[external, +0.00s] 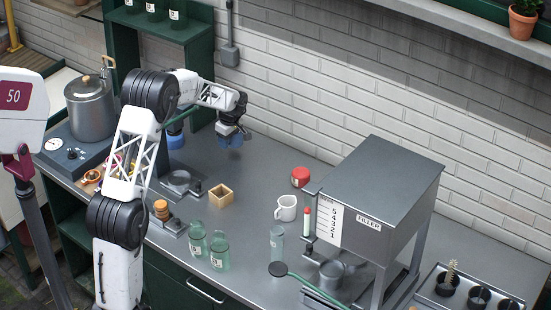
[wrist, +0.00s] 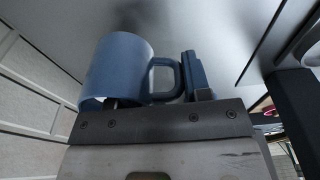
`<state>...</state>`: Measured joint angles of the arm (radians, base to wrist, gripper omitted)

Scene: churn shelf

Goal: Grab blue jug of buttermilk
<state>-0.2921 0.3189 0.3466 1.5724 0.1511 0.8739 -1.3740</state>
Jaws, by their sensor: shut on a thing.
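A blue jug (wrist: 118,68) with a loop handle on its right fills the middle of the wrist view. My gripper (external: 232,131) is shut on it. One finger shows at the right of the handle; the other is mostly hidden by the jug. In the external view the blue jug (external: 233,142) shows small and partly hidden under my gripper, close to the white brick wall and seemingly above the steel counter. A second blue item (external: 176,141) shows beside my arm, partly covered by it.
A green shelf unit (external: 200,85) stands left of my gripper. A wooden box (external: 221,195), a white mug (external: 286,208), a red-lidded item (external: 300,177) and green bottles (external: 220,250) are on the counter (external: 262,165). A grey filler machine (external: 375,195) stands at right.

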